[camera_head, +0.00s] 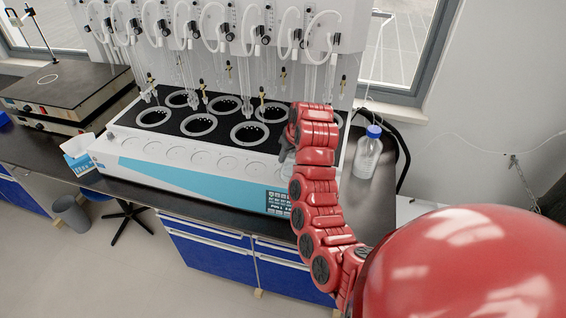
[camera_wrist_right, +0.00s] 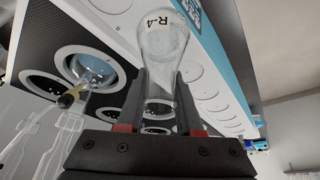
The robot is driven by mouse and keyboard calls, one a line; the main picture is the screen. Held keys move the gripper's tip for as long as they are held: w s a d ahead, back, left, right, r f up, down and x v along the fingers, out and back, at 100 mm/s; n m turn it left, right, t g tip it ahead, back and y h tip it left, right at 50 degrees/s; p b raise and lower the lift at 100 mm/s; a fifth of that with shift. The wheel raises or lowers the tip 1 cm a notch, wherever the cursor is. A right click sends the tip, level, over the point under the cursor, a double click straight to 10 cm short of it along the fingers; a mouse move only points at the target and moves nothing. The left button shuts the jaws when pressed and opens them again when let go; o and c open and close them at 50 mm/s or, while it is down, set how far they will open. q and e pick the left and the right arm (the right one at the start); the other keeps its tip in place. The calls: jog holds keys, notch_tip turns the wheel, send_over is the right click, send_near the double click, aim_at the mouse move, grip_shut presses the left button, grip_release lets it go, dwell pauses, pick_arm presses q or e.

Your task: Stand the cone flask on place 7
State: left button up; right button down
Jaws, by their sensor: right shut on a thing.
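The clear glass cone flask, marked R-4 (camera_wrist_right: 165,47), shows in the right wrist view. My right gripper (camera_wrist_right: 163,100) is shut on it, with one dark finger on each side of the narrow neck. In the head view my red right arm reaches over the right end of the distiller (camera_head: 180,176) and hides most of the gripper and flask. The distiller has a row of flat round places (camera_head: 200,160) along its white front ledge. My left gripper is not in view.
Several dark heating wells (camera_head: 198,125) lie behind the ledge, under hanging glass tubes and hoses. A blue-capped bottle (camera_head: 367,152) stands right of the distiller. A hot plate (camera_head: 62,88) and a white-blue box (camera_head: 79,153) are at the left.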

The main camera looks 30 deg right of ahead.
jog(key=w+f+p, duration=0.1)
jog(key=w+p, duration=0.1)
jog(key=w+f+p, duration=0.1)
jog(key=f+p, duration=0.1)
jog(key=shift+w+d+f, duration=0.25)
jog(key=shift+w+d, duration=0.15)
jog(key=shift+f, duration=0.1)
jog(key=shift+w+f, duration=0.1)
jog(key=shift+f, duration=0.1)
jog(key=c, duration=0.6)
grip_release()
jog(key=shift+r, duration=0.1)
jog(key=shift+r, duration=0.1)
